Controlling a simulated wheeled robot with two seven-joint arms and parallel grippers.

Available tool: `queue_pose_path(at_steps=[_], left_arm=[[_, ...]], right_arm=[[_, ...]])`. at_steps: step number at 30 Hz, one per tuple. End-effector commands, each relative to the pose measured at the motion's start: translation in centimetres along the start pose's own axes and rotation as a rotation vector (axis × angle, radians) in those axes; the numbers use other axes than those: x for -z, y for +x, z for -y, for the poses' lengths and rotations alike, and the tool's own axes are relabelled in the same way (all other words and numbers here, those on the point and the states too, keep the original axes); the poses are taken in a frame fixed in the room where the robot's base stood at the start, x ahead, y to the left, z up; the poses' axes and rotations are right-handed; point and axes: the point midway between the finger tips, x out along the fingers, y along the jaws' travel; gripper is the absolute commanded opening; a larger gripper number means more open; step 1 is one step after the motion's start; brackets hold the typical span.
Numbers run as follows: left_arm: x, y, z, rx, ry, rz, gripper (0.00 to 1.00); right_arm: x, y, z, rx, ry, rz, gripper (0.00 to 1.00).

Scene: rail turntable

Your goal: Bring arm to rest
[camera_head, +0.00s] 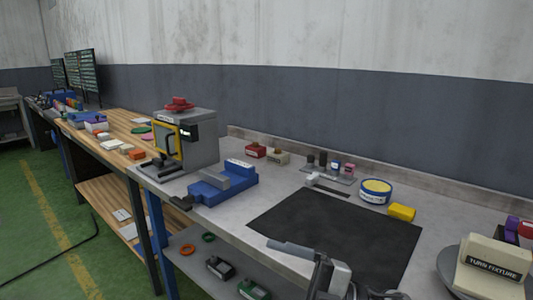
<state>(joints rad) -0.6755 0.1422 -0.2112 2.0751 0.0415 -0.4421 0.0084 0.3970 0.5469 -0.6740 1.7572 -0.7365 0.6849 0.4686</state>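Grey and black parts of one of my arms show at the bottom edge, right of the middle, in front of the black mat (335,225). They look like my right gripper (315,262), with a long grey piece pointing left and a lighter grey piece beside it. The lower part is cut off by the frame. I see nothing held in it, but cannot tell whether its fingers are open or shut. My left gripper is not in view.
A beige block marked TURN FIXTURE (494,260) sits on a round grey turntable (453,277) at right. A blue vise (222,186) and a grey machine (200,143) stand left. A round tin (376,191) and yellow block (402,212) lie behind the mat, which is clear.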

Motion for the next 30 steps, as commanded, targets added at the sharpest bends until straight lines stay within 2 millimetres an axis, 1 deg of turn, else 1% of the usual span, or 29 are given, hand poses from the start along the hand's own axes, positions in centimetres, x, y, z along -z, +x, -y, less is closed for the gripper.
queue_pose_path(at_steps=[1,2,3,5,6,8,9,10,11,12,15,18,22,30], left_arm=[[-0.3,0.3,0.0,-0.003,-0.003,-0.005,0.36],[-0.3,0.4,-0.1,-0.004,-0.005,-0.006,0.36],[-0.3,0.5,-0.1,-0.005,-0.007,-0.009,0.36],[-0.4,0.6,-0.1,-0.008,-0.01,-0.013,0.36],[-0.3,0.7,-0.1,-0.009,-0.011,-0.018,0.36],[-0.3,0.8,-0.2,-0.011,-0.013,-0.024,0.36],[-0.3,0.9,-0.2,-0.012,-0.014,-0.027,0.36],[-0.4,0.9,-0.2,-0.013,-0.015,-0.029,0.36],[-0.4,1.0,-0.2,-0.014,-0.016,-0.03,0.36],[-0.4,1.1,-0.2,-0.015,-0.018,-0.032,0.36],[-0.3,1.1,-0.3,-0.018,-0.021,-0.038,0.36],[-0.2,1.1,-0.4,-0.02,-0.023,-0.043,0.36],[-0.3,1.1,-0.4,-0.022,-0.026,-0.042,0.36],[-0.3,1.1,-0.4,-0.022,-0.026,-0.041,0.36]], right_arm=[[-0.4,-0.4,1.1,-0.137,0.098,0.064,0.89],[-0.8,-0.9,1.3,-0.211,0.15,0.112,0.89],[-1.5,-1.7,1.9,-0.303,0.224,0.183,0.89],[-2.8,-3.5,3.2,-0.424,0.339,0.305,0.89],[-3.7,-5.0,4.5,-0.494,0.422,0.395,0.89],[-4.8,-7.6,7.1,-0.579,0.553,0.538,0.89],[-5.3,-9.4,9.1,-0.623,0.642,0.637,0.89],[-5.6,-10.9,10.9,-0.648,0.709,0.712,0.89],[-5.6,-12.2,12.6,-0.667,0.773,0.782,0.89],[-5.5,-13.8,14.8,-0.684,0.851,0.866,0.89],[-4.5,-17.0,19.5,-0.695,1.014,1.034,0.89],[-3.2,-18.9,22.9,-0.686,1.13,1.142,0.89],[-2.2,-20.1,24.9,-0.673,1.203,1.209,0.89],[-2.0,-20.2,25.1,-0.672,1.21,1.215,0.89]])
